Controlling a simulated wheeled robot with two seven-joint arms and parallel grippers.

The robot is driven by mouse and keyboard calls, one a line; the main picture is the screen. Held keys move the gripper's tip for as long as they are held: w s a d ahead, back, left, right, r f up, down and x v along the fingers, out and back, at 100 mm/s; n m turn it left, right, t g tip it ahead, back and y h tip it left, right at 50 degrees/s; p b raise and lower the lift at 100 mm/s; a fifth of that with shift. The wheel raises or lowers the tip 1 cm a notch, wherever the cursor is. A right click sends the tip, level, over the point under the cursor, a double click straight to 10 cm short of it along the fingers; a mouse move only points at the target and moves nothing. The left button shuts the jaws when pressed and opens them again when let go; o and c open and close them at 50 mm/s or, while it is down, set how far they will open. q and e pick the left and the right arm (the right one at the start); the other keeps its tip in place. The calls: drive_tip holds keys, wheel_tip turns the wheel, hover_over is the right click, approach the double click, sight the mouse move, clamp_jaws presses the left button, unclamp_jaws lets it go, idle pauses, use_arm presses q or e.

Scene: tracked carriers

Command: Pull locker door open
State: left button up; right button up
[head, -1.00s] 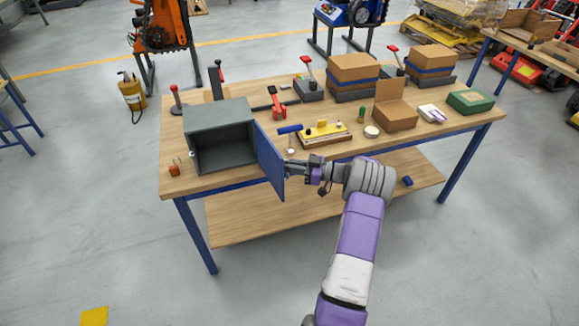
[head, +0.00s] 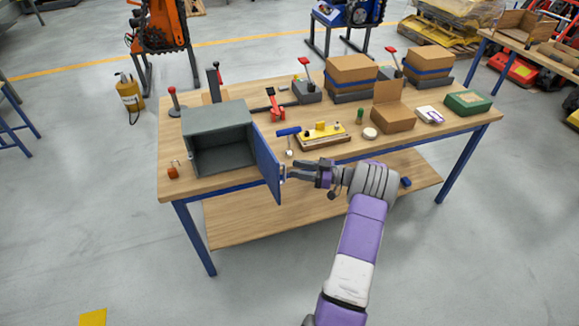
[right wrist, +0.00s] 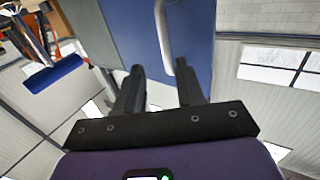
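The grey locker (head: 217,117) stands on the left part of the workbench, its dark inside showing. Its blue door (head: 267,163) is swung wide open toward the front; it also shows in the right wrist view (right wrist: 135,35). The pale door handle (right wrist: 163,30) is a bar on the door face, lying between the lines of my right gripper's fingers. My right gripper (head: 293,171) is at the right of the door. Its fingers (right wrist: 160,85) are spread and hold nothing; whether one touches the handle is unclear. My left gripper is not in view.
On the workbench (head: 445,130) are a blue-handled hammer (head: 288,132), a yellow fixture (head: 322,130), an open cardboard box (head: 393,118) and a green box (head: 468,101). A small orange padlock (head: 173,171) lies left of the locker.

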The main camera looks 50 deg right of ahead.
drive_tip(key=v, duration=0.3)
drive_tip(key=shift+s, duration=0.1)
idle(0.5)
